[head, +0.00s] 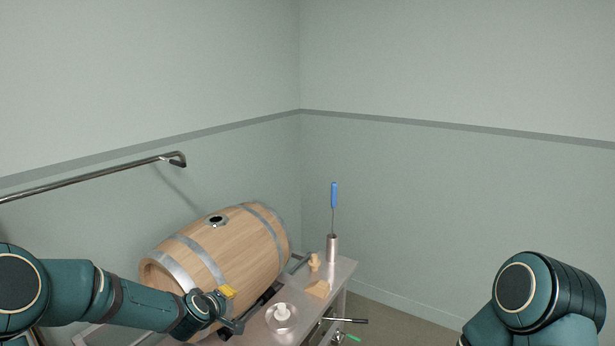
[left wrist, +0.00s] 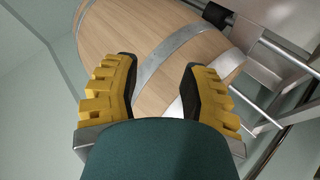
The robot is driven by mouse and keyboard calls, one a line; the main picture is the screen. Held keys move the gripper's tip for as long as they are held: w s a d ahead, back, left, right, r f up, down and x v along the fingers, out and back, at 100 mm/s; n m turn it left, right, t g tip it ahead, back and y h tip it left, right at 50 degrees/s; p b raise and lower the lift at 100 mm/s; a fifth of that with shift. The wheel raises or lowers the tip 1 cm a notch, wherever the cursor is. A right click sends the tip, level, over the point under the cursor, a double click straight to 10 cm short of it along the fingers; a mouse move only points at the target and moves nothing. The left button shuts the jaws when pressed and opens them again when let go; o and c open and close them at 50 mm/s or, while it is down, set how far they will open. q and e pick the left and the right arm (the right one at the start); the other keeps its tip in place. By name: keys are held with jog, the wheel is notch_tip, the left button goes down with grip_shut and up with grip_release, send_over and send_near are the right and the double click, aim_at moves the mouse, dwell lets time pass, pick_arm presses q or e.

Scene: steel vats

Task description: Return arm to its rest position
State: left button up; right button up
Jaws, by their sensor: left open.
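My left arm (head: 140,304) reaches in from the left in the head view. Its gripper (head: 232,308) is in front of the lower side of a wooden barrel (head: 245,243). In the left wrist view the yellow-and-black fingers (left wrist: 160,75) are spread apart and empty, with the barrel (left wrist: 125,30) behind the gap. I cannot tell whether a finger touches the barrel. My right arm (head: 540,295) shows only a part at the lower right of the head view; its gripper is out of the picture.
On the table are a metal cylinder (head: 332,248) with a blue-handled tool (head: 334,195), a small wooden piece (head: 318,289) and a white-topped round dish (head: 282,316). A rail (head: 90,180) runs along the left wall.

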pick_arm(q)
jog(key=s+d+f+m+g+h+b, duration=0.1)
jog(key=s+d+f+m+g, duration=0.2)
jog(key=s+f, duration=0.4)
jog(key=s+d+f+m+g+h+b, duration=0.1)
jog(key=s+d+f+m+g, duration=0.2)
jog(key=s+f, duration=0.5)
jog(key=s+d+f+m+g+h+b, duration=0.1)
jog(key=s+d+f, duration=0.4)
jog(key=s, duration=1)
notch_tip(320, 180, down, 3)
jog(key=shift+s+d+r+m+g+b, duration=0.1)
jog(key=shift+s+d+m+g+b, duration=0.25)
jog(key=shift+m+g, duration=0.55)
